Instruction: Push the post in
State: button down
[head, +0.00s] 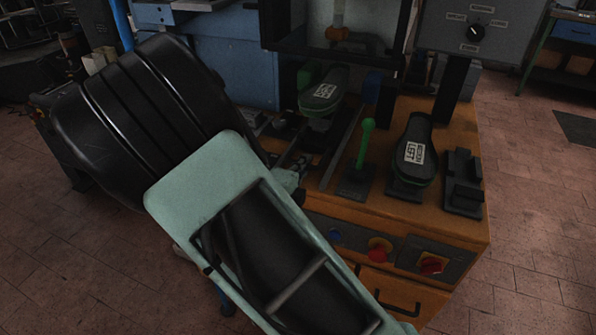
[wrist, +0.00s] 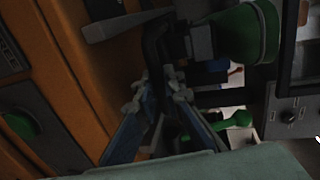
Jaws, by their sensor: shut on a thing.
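A dark shoe with a green rim and a white label (head: 323,92) sits under the press frame. A green and dark shoe form (wrist: 240,35) shows at the top right of the wrist view, on a dark post (wrist: 200,42). My gripper (wrist: 158,92) is shut on a dark bar-like part (wrist: 154,62) below and beside that post. Whether this part joins the post is too dark to tell. In the head view my gripper (head: 289,180) is mostly hidden behind my pale green arm, at the left edge of the orange bench.
The orange bench (head: 455,215) carries a green-handled lever (head: 365,140), another labelled shoe (head: 414,152) and a black bracket (head: 462,185). Red knobs (head: 380,250) sit on its front. A grey selector box (head: 470,35) stands behind. Open tiled floor (head: 540,200) lies to the right.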

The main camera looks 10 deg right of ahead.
jog(key=shift+w+d+r, duration=0.1)
jog(key=shift+w+d, duration=0.25)
jog(key=shift+w, duration=0.35)
jog(key=shift+w+d, duration=0.35)
jog(key=shift+w, duration=0.3)
jog(key=c, duration=2.5)
grip_release()
jog(key=shift+o, duration=0.9)
jog(key=shift+w+d, duration=0.1)
jog(key=v, duration=1.2)
jog(key=shift+p, duration=0.3)
